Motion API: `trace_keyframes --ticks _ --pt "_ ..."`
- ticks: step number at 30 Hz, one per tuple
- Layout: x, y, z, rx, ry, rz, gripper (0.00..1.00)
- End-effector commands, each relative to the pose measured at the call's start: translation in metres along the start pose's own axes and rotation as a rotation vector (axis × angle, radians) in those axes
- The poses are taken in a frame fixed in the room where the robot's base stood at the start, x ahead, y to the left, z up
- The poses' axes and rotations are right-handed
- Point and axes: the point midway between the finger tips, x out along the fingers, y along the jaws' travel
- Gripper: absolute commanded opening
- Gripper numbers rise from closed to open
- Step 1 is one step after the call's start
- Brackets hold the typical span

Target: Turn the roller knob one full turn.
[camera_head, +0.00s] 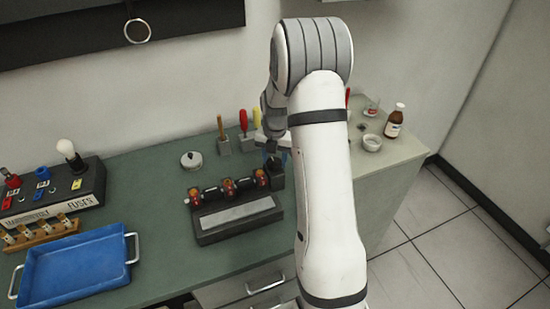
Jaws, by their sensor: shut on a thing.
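The roller device (238,228) is a black box on the green bench, with a pale plate on its front. A dark roller (212,192) with several orange-brown rings lies along its back, between end blocks. My gripper (271,149) points down at the roller's right end, by the dark right end block (277,173). It is shut on the roller knob, which is mostly hidden by the fingers and the block. My white arm covers the area to the right of the device.
A blue tray (74,296) and a fuse panel (60,205) with a bulb stand at the left. A round metal tin (191,159) and upright tools (243,123) are behind the device. A brown bottle (395,122) and small bowl (372,143) stand at the right.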

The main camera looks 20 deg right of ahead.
Motion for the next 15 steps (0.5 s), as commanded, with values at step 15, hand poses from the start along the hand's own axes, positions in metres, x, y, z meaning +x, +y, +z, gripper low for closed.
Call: trace_keyframes --ticks 15 --pt "0.001 -0.0012 0.0007 0.084 -0.001 0.001 0.23"
